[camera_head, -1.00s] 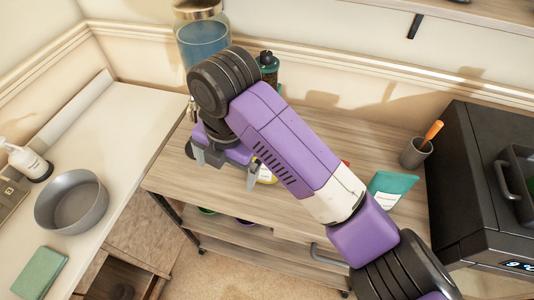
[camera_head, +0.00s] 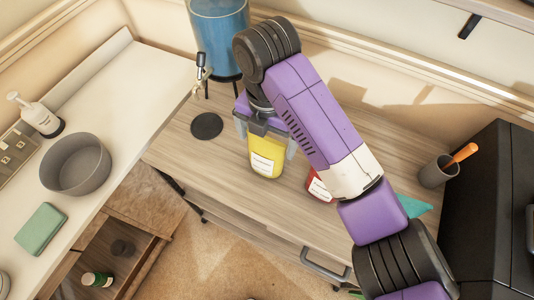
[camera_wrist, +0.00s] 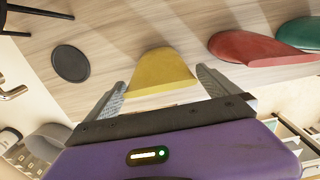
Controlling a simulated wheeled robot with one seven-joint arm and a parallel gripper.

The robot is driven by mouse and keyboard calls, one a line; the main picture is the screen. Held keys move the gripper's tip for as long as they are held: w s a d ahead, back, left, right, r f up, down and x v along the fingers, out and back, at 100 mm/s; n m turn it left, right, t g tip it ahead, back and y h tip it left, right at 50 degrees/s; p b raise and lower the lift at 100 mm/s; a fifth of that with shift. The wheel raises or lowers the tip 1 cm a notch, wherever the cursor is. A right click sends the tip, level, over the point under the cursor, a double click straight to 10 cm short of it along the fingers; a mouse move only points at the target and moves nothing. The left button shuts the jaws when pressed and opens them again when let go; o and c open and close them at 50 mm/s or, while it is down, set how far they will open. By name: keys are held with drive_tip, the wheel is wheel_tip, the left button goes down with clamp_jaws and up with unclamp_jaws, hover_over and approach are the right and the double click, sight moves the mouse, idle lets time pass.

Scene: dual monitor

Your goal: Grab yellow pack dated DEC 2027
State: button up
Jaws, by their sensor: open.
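The yellow pack (camera_head: 267,150) with a white label stands on the wooden table beneath my gripper. Its label text is too small to read, so I cannot tell the date. My gripper (camera_head: 266,137) is open and points down, one finger on each side of the pack's upper part. In the wrist view the yellow pack (camera_wrist: 160,70) shows between the fingertips of my gripper (camera_wrist: 161,84), with a gap on each side. A red pack (camera_head: 319,188) with a white label stands to its right, partly hidden by my arm. A teal pack (camera_head: 413,206) is farther right.
A blue-filled dispenser (camera_head: 219,40) stands behind on the left, with a dark round disc (camera_head: 207,126) below its tap. A grey cup (camera_head: 436,174) and a black appliance (camera_head: 490,210) are at the right.

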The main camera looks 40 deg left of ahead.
sight(266, 152)
drive_tip(key=shift+f+p, duration=0.5)
drive_tip(key=shift+f, duration=2.55)
drive_tip(key=c, duration=1.1)
drive_tip(key=shift+c, duration=0.2)
drive_tip(key=shift+r, duration=0.15)
